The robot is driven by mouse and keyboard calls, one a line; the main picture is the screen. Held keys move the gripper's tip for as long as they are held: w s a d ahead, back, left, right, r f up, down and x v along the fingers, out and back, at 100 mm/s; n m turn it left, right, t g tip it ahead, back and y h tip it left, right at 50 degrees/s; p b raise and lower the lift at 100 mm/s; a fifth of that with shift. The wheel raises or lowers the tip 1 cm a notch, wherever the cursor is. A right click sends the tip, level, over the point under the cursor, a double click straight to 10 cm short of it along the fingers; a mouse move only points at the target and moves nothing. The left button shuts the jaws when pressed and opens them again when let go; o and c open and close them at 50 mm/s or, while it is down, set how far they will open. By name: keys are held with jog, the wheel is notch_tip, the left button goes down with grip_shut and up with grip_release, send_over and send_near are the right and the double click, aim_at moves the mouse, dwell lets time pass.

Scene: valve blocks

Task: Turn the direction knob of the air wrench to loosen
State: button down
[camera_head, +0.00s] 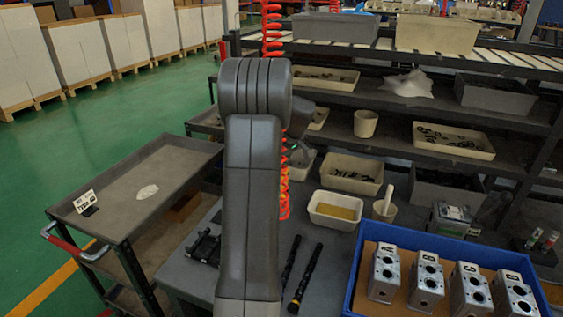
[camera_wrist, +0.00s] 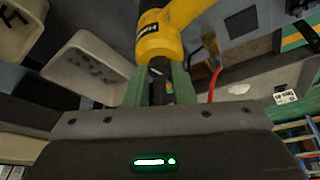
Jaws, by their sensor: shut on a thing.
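The yellow air wrench (camera_wrist: 168,38) shows at the top middle of the wrist view, with dark lettering on its body. My gripper (camera_wrist: 160,70) has its two green fingers on either side of a small dark part at the near end of the wrench. It is shut on that part, which looks like the direction knob (camera_wrist: 159,72). Which way the knob is set cannot be told. In the head view my own arm hides the wrench and the gripper.
A red coiled hose (camera_head: 271,28) hangs behind my arm. A blue tray (camera_head: 350,285) of lettered valve blocks stands at front right. Shelves with bins (camera_head: 454,141) stand behind the table. A grey cart (camera_head: 135,190) is at left, with open green floor beyond.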

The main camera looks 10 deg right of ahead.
jog(key=shift+d+n, duration=0.1)
jog(key=shift+n, duration=0.5)
jog(key=shift+g, duration=0.3)
jog(key=c, duration=1.2)
grip_release()
jog(key=shift+y, duration=0.3)
jog(key=b+v, duration=0.1)
jog(key=v, duration=1.2)
jog(key=shift+s+r, duration=0.15)
jog(key=shift+r, duration=0.25)
jog(key=x, duration=1.4)
jog(key=shift+d+p, duration=0.1)
jog(key=shift+p, duration=0.3)
